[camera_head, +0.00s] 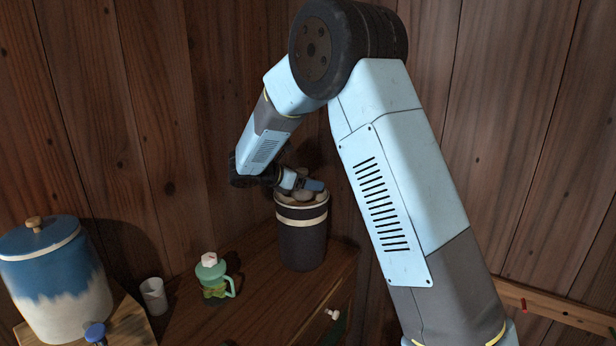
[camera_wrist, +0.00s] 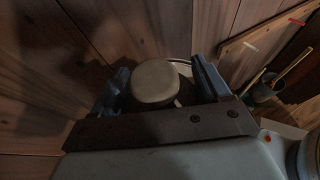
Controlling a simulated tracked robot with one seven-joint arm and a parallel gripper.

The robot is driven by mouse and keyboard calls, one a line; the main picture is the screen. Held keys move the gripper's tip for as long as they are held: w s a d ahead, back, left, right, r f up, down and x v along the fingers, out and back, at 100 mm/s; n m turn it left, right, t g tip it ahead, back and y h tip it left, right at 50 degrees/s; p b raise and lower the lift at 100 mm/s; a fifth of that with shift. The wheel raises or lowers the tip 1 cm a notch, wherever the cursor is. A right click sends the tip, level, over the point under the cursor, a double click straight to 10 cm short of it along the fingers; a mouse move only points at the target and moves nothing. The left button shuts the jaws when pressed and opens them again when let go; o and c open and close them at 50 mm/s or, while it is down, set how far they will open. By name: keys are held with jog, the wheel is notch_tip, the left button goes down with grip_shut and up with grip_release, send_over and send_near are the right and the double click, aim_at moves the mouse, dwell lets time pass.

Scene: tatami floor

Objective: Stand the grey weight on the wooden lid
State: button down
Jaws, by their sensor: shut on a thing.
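The grey weight (camera_wrist: 155,84) is a rounded, pale stone-like piece between the two blue fingers of my gripper (camera_wrist: 164,72) in the wrist view. My gripper is shut on it. In the head view my gripper (camera_head: 308,184) is at the mouth of a dark crock (camera_head: 302,244) with cream bands. Rounded pale grey-brown shapes show at the crock's top, partly behind the gripper; I cannot tell which is the held weight. I cannot make out the wooden lid; the crock's inside is hidden. Whether the weight touches anything beneath is unclear.
The crock stands on a wooden cabinet (camera_head: 240,310) against a plank wall. To its left are a green pitcher (camera_head: 214,282), a white cup (camera_head: 154,296) and a large blue-and-white jar (camera_head: 55,270) with a tap. A rail (camera_head: 560,310) runs along the wall at right.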

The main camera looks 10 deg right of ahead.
jog(key=shift+f, duration=0.75)
jog(key=shift+f, duration=0.25)
jog(key=shift+c, duration=1.2)
grip_release()
jog(key=shift+f, duration=0.1)
